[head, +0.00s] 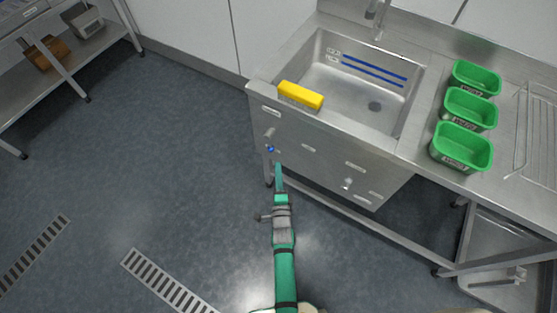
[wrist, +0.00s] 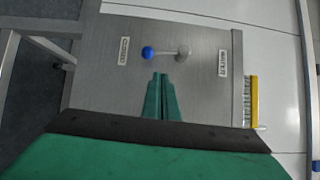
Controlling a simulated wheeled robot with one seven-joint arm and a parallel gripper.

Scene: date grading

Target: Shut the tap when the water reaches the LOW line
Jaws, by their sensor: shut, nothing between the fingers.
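The steel sink (head: 316,62) has two blue lines (head: 373,67) on its back wall, with small labels at their left ends. The drain shows at its bottom; I cannot make out a water level. The spout (head: 376,14) stands behind it. A tap lever with a blue knob (head: 270,149) is on the front panel below the sink's left end. In the wrist view the blue knob (wrist: 148,53) points left from its grey pivot (wrist: 184,52), between two labels. My gripper (head: 278,168) is shut and empty, just short of the lever and apart from it; its fingertips (wrist: 160,76) show below the knob.
A yellow brush (head: 300,95) lies on the sink's front rim. Three green tubs (head: 462,147) stand on the counter to the right. Another small knob (head: 347,184) is on the panel's right. The floor (head: 150,170) at left is clear, with drain grates.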

